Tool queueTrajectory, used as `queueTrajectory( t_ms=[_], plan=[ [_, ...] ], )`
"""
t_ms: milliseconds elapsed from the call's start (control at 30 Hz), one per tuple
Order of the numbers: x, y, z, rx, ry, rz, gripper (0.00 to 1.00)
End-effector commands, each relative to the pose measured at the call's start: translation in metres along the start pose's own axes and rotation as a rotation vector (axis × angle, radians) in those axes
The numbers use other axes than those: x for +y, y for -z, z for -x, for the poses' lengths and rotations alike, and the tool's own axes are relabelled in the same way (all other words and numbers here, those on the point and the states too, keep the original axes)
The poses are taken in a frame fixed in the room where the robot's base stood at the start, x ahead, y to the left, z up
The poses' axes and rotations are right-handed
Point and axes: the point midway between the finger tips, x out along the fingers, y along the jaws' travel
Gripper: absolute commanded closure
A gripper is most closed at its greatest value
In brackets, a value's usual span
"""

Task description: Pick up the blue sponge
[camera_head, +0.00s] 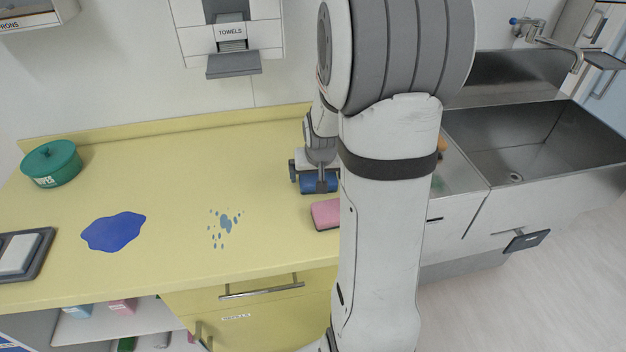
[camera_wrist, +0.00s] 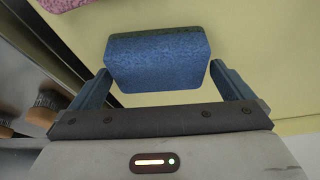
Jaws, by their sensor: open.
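The blue sponge (camera_head: 318,183) lies on the yellow counter, partly hidden by my gripper (camera_head: 314,178) in the head view. In the wrist view the blue sponge (camera_wrist: 157,60) is a dark blue block between the two open fingers of my gripper (camera_wrist: 168,88). Its near part reaches between the fingertips, and small gaps show on both sides. The fingers are apart and not closed on it.
A pink sponge (camera_head: 325,213) lies just in front of the blue one, partly behind my arm. The yellow counter (camera_head: 180,190) also holds a blue spill (camera_head: 113,231), bluish splatter (camera_head: 226,224), a green wipes tub (camera_head: 51,164) and a tray (camera_head: 38,262). A steel sink (camera_head: 545,140) is right.

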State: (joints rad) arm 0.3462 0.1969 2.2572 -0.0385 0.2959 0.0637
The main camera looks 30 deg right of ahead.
Motion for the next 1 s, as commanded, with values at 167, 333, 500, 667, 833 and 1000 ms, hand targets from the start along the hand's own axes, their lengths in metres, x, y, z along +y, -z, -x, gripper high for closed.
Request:
queueTrajectory(
  t_ms=[167, 333, 500, 667, 833, 1000],
  plan=[
    [0.0, 0.0, -0.0092, 0.001, 0.0, 0.0, 0.0],
    [0.0001, 0.0001, -0.009, 0.001, 0.0, 0.0, 0.0],
    [0.0003, 0.0001, -0.0089, 0.001, 0.0, 0.0, 0.13],
    [0.0004, 0.0, -0.0088, 0.001, 0.0, -0.001, 0.26],
    [0.0005, 0.0, -0.0087, 0.001, 0.0, -0.001, 0.36],
    [0.0007, 0.0006, -0.0078, 0.001, 0.0, -0.001, 0.36]
  ],
)
